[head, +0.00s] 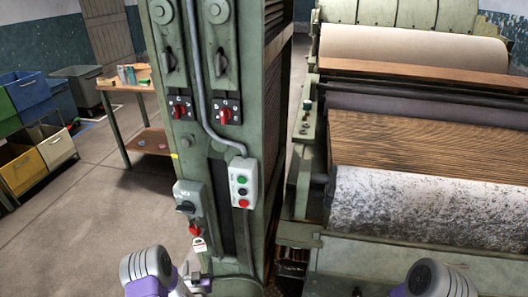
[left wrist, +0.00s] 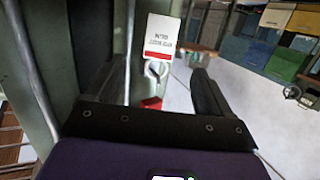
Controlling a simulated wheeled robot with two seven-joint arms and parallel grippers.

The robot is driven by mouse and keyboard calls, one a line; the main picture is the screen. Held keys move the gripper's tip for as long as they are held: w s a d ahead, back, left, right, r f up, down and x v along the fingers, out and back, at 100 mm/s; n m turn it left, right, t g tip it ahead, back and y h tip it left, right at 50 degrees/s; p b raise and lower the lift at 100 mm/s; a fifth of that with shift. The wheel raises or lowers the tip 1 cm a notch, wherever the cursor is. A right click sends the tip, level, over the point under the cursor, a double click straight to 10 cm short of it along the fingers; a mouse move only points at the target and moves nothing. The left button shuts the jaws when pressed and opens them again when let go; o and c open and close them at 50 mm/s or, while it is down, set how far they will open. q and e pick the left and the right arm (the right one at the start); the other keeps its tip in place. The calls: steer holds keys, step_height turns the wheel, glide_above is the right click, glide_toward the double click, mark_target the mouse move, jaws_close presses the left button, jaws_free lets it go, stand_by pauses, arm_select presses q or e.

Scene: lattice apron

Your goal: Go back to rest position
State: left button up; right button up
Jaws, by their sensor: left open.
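My left gripper (head: 198,284) is at the bottom of the head view, just below a white padlock tag (head: 200,245) on the green machine column. In the left wrist view its two dark fingers (left wrist: 160,72) are spread apart. The white tag (left wrist: 162,36) with a red band and a metal shackle show between and beyond them; I cannot tell whether the fingers touch it. A red switch handle (head: 194,230) sits just above the tag in the head view. My right arm (head: 430,278) shows at bottom right, but its gripper is out of view.
The green column (head: 215,150) stands close ahead, with a push-button box (head: 243,182) and a grey rotary switch (head: 187,200). A large roller machine (head: 420,205) fills the right. A wooden table (head: 140,105) and several coloured bins (head: 28,92) stand at left. Floor there is clear.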

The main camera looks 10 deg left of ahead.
arm_select(q)
steer(key=s+d+f+g+h+p, duration=0.1)
steer(key=s+d+g+h+p, duration=0.1)
steer(key=s+d+g+h, duration=0.25)
steer(key=s+d+f+g+h+p, duration=0.1)
steer(key=s+d+f+g+p, duration=0.15)
steer(key=s+d, duration=0.45)
steer(key=s+d+r+g+h+p, duration=0.1)
steer(key=s+d+r+g, duration=0.1)
steer(key=s+d+g, duration=0.2)
steer(key=s+d+r+g+h+p, duration=0.1)
steer(key=s+d+g, duration=0.3)
steer(key=s, duration=0.7)
steer(key=d+r+h, duration=0.1)
steer(key=d, duration=0.1)
steer(key=shift+d+r+m, duration=0.25)
steer(key=shift+d+m, duration=0.05)
